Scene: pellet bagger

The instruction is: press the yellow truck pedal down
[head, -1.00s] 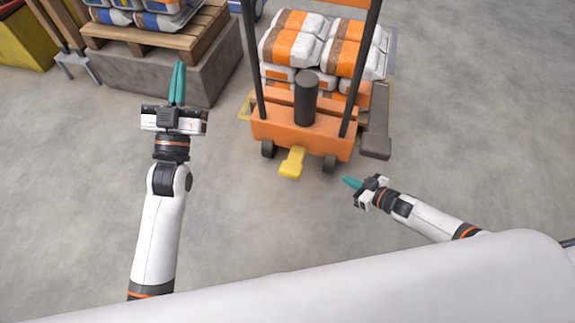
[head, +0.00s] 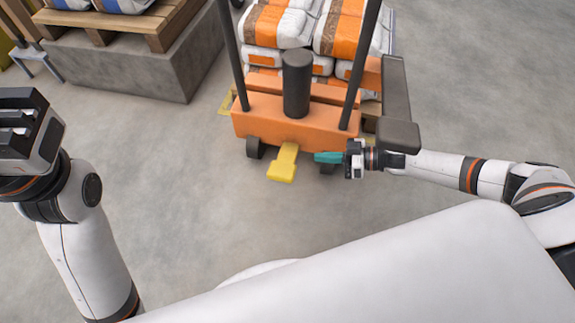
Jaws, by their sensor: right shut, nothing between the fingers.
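The yellow pedal (head: 284,164) sticks out low from the front of the orange truck (head: 270,122), between its two small black wheels. My right gripper (head: 317,157) is shut and empty, its teal fingers pointing left. The fingertips are just right of the pedal with a small gap in the picture; I cannot tell their height against it. My left arm's dark gripper body (head: 24,130) is at the left edge, and its fingers do not show.
The truck carries orange and white bags (head: 340,32). A dark grey arm-like part (head: 397,100) stands at its right side, close above my right wrist. A wooden pallet (head: 120,22) on a concrete block (head: 140,60) is at upper left. Floor in front of the pedal is clear.

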